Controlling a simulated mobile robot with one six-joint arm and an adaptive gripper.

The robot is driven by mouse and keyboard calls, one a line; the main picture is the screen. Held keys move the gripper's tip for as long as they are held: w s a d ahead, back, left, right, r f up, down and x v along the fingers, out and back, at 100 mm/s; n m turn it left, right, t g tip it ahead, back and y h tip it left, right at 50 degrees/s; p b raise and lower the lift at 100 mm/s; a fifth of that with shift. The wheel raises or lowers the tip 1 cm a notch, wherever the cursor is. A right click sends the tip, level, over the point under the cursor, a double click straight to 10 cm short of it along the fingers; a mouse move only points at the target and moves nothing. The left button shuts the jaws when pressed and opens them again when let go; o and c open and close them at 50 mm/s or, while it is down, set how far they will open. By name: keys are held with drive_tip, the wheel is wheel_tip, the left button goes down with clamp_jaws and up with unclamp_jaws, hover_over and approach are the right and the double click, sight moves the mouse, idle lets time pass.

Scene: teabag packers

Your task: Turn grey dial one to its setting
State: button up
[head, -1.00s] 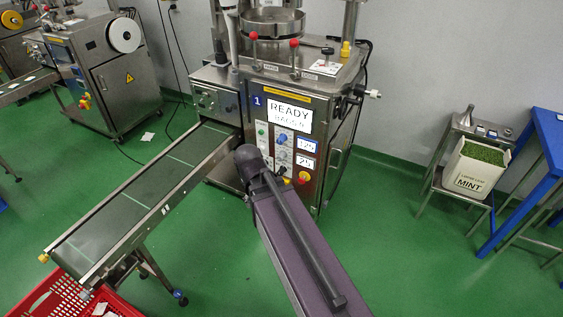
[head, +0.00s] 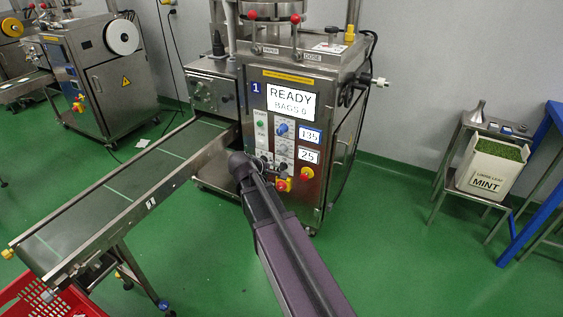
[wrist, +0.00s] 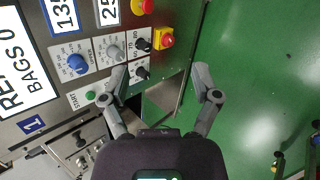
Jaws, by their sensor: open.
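In the wrist view the left finger overlaps the panel just below the grey dial, and the right finger is over the green floor. The displays read 135 (head: 310,135) and 25 (head: 308,156).
The conveyor (head: 110,195) runs out at left. A mint box (head: 490,170) stands at right. The floor between is clear.

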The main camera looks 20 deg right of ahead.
drive_tip(key=w+d+f+n+t+h+b, duration=0.35)
drive_tip(key=w+f+n+b, duration=0.35)
drive_tip(key=b, duration=0.4)
drive_tip(key=n+t+h+b, duration=0.35)
drive_tip(key=n+b, duration=0.35)
drive_tip(key=b, duration=0.5)
approach(279, 153)
drive_tip(key=s+a+y, duration=0.1)
drive_tip(key=shift+s+r, duration=0.25)
drive_tip(key=shift+r, duration=0.1)
drive_tip(key=x, duration=1.3)
drive_tip(key=shift+w+d, duration=0.3)
clamp_jaws()
